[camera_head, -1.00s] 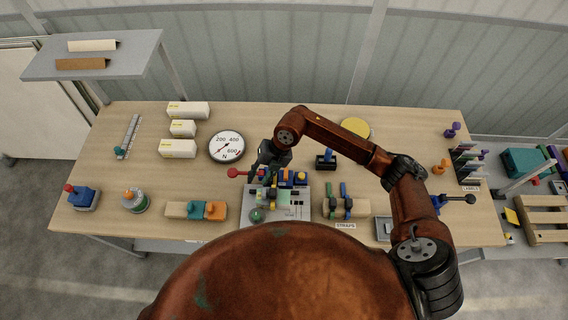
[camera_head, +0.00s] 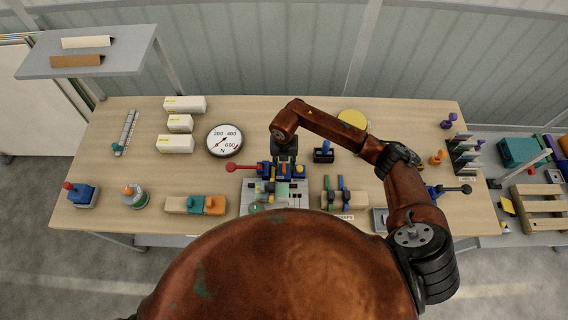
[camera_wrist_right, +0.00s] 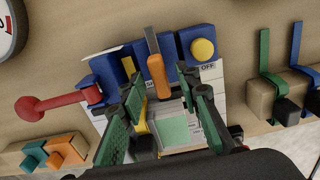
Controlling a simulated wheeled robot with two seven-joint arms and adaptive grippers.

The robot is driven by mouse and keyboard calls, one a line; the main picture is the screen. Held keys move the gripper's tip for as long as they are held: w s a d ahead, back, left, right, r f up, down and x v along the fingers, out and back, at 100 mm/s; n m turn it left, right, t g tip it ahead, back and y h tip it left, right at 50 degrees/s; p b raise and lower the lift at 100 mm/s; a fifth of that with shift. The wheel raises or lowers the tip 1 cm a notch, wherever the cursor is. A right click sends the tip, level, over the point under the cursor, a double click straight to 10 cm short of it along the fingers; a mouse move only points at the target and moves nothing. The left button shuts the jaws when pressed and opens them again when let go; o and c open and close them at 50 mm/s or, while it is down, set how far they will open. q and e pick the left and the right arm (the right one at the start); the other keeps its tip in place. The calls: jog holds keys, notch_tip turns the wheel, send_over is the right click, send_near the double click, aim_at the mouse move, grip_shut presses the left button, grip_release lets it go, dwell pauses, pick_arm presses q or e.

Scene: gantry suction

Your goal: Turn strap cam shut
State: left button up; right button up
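The fixture (camera_head: 250,190) stands at the table's front middle with blue blocks (camera_wrist_right: 197,42) along its back. An orange-tipped grey lever (camera_wrist_right: 157,75) stands up between the blue blocks; I cannot tell if it is the strap cam. My right gripper (camera_wrist_right: 160,78) is over the fixture, fingers apart with green pads either side of the lever, with no clear contact. A pale green block (camera_wrist_right: 173,130) lies between the fingers lower down. In the head view my right gripper (camera_head: 285,157) hides part of the fixture. My left gripper is not in view.
A red-knobbed lever (camera_wrist_right: 40,106) sticks out to the fixture's left. A yellow button (camera_wrist_right: 203,49) sits at its back right. A block with green and blue straps (camera_head: 333,197) lies to the right, and a round dial (camera_head: 225,140) behind left.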

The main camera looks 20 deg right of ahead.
jog(key=shift+c, duration=0.5)
grip_shut()
jog(key=shift+w, duration=0.1)
jog(key=n+b, duration=0.3)
jog(key=shift+f+n, duration=0.15)
jog(key=shift+n, duration=0.15)
jog(key=n+b, duration=0.3)
jog(key=shift+n+b, duration=0.3)
jog(key=n+b, duration=0.5)
jog(key=n, duration=0.1)
jog(key=shift+n+b, duration=1.8)
jog(key=shift+n, duration=0.5)
jog(key=shift+r, duration=0.2)
